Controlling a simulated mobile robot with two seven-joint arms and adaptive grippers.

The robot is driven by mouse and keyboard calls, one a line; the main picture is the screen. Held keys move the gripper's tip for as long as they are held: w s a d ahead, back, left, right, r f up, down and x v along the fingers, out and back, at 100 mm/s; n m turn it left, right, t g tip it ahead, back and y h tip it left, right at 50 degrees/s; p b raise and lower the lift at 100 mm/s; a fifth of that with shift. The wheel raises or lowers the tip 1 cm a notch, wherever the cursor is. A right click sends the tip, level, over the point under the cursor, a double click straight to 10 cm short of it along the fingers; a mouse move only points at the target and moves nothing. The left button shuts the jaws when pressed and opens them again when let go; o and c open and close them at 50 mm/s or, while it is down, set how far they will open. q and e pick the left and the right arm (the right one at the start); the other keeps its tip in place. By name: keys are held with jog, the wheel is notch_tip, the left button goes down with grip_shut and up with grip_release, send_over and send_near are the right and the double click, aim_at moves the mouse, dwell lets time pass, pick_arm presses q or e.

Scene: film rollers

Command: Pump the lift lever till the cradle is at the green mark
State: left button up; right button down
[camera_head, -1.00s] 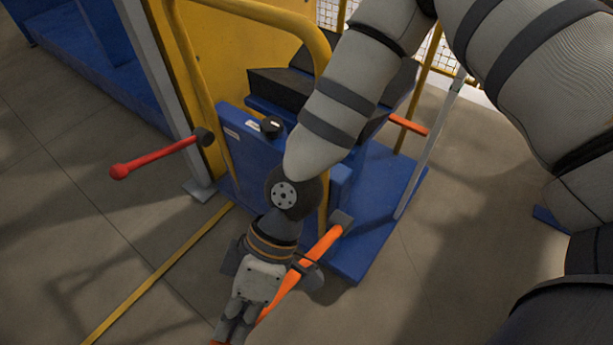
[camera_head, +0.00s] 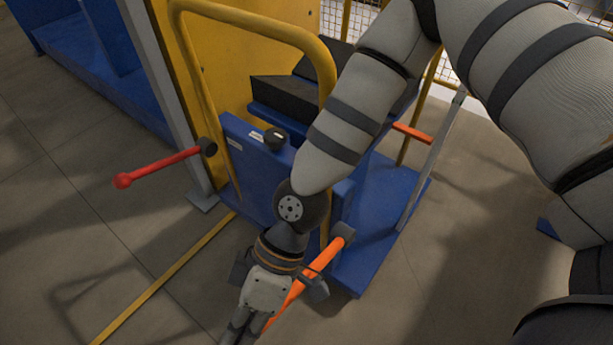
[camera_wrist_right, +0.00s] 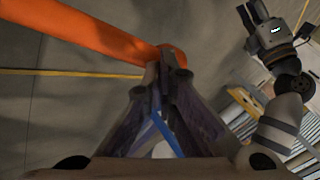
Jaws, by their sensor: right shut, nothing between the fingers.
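The orange lever (camera_head: 312,272) slopes down from a dark pivot on the blue lift cart (camera_head: 255,165) toward the bottom of the head view. My right gripper (camera_head: 238,335) is shut and empty beside the lever's lower part. In the right wrist view, the orange lever (camera_wrist_right: 75,28) runs in from the upper left, and its rounded end lies just beyond the closed fingertips (camera_wrist_right: 166,62). I cannot tell whether they touch. The dark cradle (camera_head: 290,98) sits on top of the cart. No green mark can be made out. My left gripper (camera_wrist_right: 252,12) shows in the wrist view, its fingers apart.
A red lever (camera_head: 155,168) with a ball end sticks out left of the cart. A yellow tube handle (camera_head: 255,22) arches over the cart. A grey post (camera_head: 165,90) stands behind. The floor at the left is clear, with a yellow line (camera_head: 165,280).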

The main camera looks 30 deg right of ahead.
pick_arm(q)
jog(key=w+r+t+p, duration=0.2)
jog(key=w+r+p, duration=0.2)
jog(key=w+r, duration=0.1)
jog(key=shift+w+r, duration=0.25)
jog(key=shift+r, duration=0.3)
pick_arm(e)
jog(key=a+r+v, duration=0.2)
jog(key=v, duration=1.1)
jog(key=shift+s+r, duration=0.3)
jog(key=shift+s, duration=0.05)
pick_arm(q)
jog(key=shift+s+f+g+b, duration=0.3)
jog(key=shift+s+f+b, duration=0.25)
jog(key=shift+s+f, duration=0.4)
pick_arm(e)
jog(key=x, duration=0.7)
jog(key=shift+f, duration=0.35)
jog(key=shift+d, duration=0.1)
